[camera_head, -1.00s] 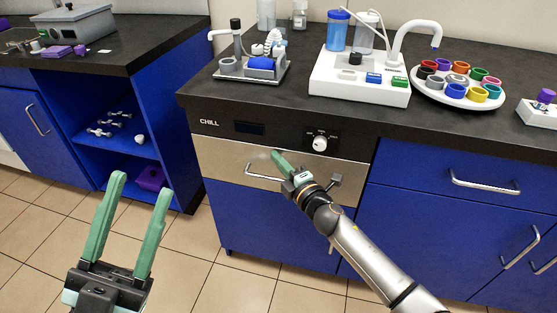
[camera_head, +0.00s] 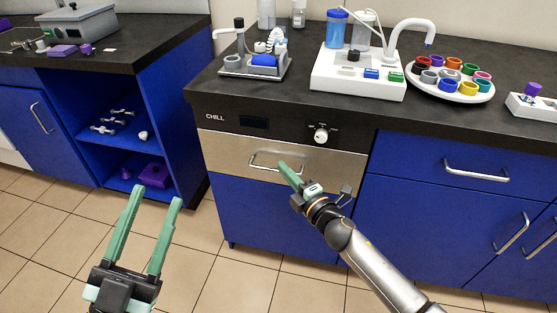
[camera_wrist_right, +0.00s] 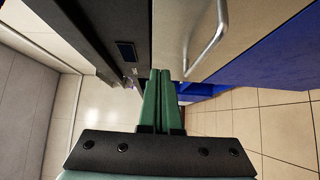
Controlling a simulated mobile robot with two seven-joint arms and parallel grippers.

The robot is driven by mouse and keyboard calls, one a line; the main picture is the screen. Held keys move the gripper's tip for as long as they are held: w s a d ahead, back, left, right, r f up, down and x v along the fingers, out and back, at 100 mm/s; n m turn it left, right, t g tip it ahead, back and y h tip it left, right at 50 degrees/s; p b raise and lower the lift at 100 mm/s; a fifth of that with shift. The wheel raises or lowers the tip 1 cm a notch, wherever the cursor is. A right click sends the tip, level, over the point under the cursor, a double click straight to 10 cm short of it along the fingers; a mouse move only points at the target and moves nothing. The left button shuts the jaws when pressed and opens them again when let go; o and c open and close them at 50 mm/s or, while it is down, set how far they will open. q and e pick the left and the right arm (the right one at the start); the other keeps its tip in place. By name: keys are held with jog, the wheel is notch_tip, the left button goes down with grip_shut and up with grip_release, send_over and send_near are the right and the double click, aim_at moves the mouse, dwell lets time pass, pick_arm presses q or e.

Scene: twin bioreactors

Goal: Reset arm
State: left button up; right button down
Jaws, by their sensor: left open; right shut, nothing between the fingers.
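My left gripper (camera_head: 153,230) has green fingers spread apart. It is empty, over the tiled floor at the lower left of the head view. My right gripper (camera_head: 285,168) is in front of the metal CHILL drawer (camera_head: 225,155), close to its bar handle (camera_head: 262,165). In the right wrist view its two green fingers (camera_wrist_right: 164,80) lie side by side, shut, with nothing between them. The handle (camera_wrist_right: 210,45) shows there to the right of the fingertips, apart from them.
The counter bears a white dispenser station (camera_head: 355,85), a round tray of coloured cups (camera_head: 452,97) and a small grey stand (camera_head: 250,74). Blue cabinets (camera_head: 440,215) line the right. An open blue shelf (camera_head: 118,148) stands at the left. The tiled floor (camera_head: 205,285) is clear.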

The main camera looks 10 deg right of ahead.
jog(key=s+d+r+m+t+p, duration=0.1)
jog(key=s+d+r+m, duration=0.1)
jog(key=s+r+m, duration=0.5)
jog(key=s+d+r+m+t, duration=0.1)
jog(key=s+d+r+m, duration=0.2)
jog(key=s, duration=0.5)
jog(key=s+d+r+m+t+p, duration=0.1)
jog(key=s+d+r+m+t, duration=0.1)
jog(key=s+r+m, duration=0.45)
pick_arm(q)
jog(key=w+a+f+n+g+y+p, duration=0.1)
jog(key=w+f+n+g+y+p, duration=0.3)
jog(key=f, duration=0.3)
jog(key=s+a+f+n+g+y+p, duration=0.2)
jog(key=s+f+g+p, duration=0.7)
jog(key=p, duration=0.9)
jog(key=shift+s+a+f+n+y+p, duration=0.15)
jog(key=shift+s+a+n+y+p, duration=0.15)
jog(key=shift+s+n+y, duration=0.55)
pick_arm(e)
jog(key=s+d+f+m+g+h, duration=0.2)
jog(key=s+f+m+g+h, duration=0.2)
jog(key=s+f+g, duration=0.6)
notch_tip(320, 180, down, 3)
jog(key=shift+d+g+h, duration=0.2)
jog(key=shift+g+h, duration=0.4)
jog(key=shift+h, duration=0.1)
